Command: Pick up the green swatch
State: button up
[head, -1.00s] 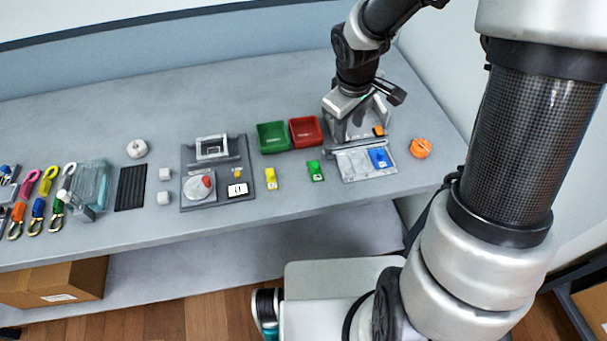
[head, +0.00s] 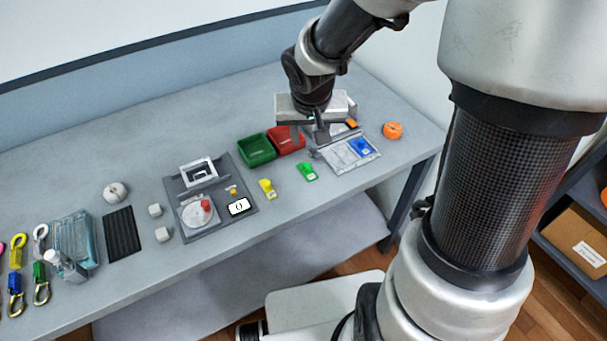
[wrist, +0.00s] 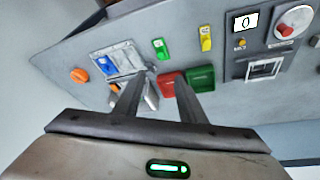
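The green swatch (head: 307,172) lies on the table in front of the red bin, between the yellow swatch and the grey tray. In the wrist view the green swatch (wrist: 161,47) is at the upper middle, beyond my fingertips and clear of them. My gripper (head: 321,138) is above the table by the red bin and the tray's back-left corner, behind the swatch. In the wrist view my gripper (wrist: 160,76) has its two fingers apart, with nothing held between them.
A yellow swatch (head: 267,188) lies left of the green one. A grey tray (head: 343,166) holds a blue swatch (head: 361,147). Green bin (head: 257,150) and red bin (head: 288,141) stand behind. An orange round object (head: 392,130) is at right. Table around the green swatch is clear.

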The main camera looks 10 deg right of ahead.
jog(key=b, duration=0.4)
send_over(307, 166)
jog(key=s, duration=0.2)
notch_tip(307, 166, down, 11)
jog(key=shift+w+f, duration=0.1)
jog(key=shift+f, duration=0.1)
jog(key=x, duration=0.1)
jog(key=b+x, duration=0.1)
jog(key=x, duration=0.2)
jog(key=shift+s+a+f, duration=0.2)
jog(key=shift+s+f, duration=0.1)
jog(key=shift+f, duration=0.05)
jog(key=shift+w+f+b, duration=0.2)
jog(key=shift+f+b, duration=0.1)
grip_shut()
